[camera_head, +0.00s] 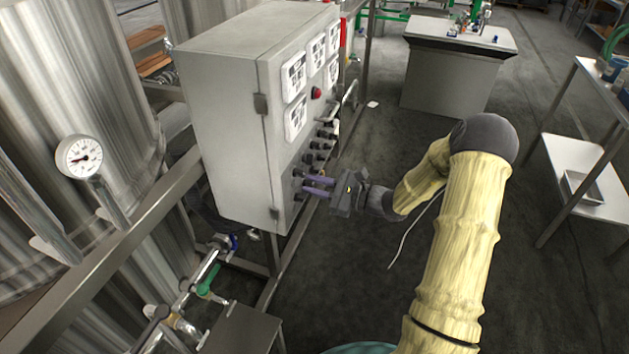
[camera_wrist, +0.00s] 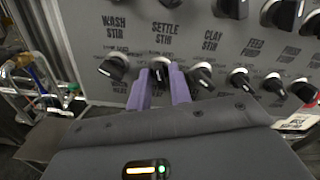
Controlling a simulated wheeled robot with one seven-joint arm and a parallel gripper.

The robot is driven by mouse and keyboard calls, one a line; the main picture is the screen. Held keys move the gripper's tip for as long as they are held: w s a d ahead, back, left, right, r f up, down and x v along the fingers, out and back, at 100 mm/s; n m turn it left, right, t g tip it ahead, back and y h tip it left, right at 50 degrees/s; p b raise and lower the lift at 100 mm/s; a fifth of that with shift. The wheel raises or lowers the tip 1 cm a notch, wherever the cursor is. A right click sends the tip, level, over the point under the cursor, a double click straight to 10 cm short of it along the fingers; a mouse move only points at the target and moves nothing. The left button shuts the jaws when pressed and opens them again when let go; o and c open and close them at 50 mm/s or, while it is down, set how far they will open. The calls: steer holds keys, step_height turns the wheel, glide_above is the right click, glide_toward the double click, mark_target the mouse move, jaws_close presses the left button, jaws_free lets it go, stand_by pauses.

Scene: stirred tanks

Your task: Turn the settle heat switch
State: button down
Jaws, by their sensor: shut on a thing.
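The settle heat switch (camera_wrist: 159,69) is a black knob with a pale collar, in the lower row of the panel below the "SETTLE STIR" label. My gripper (camera_wrist: 161,83) has one purple finger on each side of this knob and is shut on it. The small label under the knob is mostly hidden by the fingers. In the head view, my gripper (camera_head: 308,186) reaches the lower part of the grey control cabinet (camera_head: 225,110) from the right. The fingers and arm hide the held knob there.
A neighbouring knob (camera_wrist: 114,67) sits close left of my fingers, and another knob (camera_wrist: 202,75) close right. More switches continue rightward. A red button (camera_head: 316,93) is higher on the cabinet. Pipes with valves (camera_head: 205,288) run below left. Floor (camera_head: 345,275) right of the cabinet is clear.

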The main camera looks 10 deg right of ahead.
stand_by(0.3)
steer(key=c, duration=1.5)
jaws_free()
steer(key=v, duration=1.7)
steer(key=shift+d, duration=0.2)
steer(key=shift+a, duration=0.1)
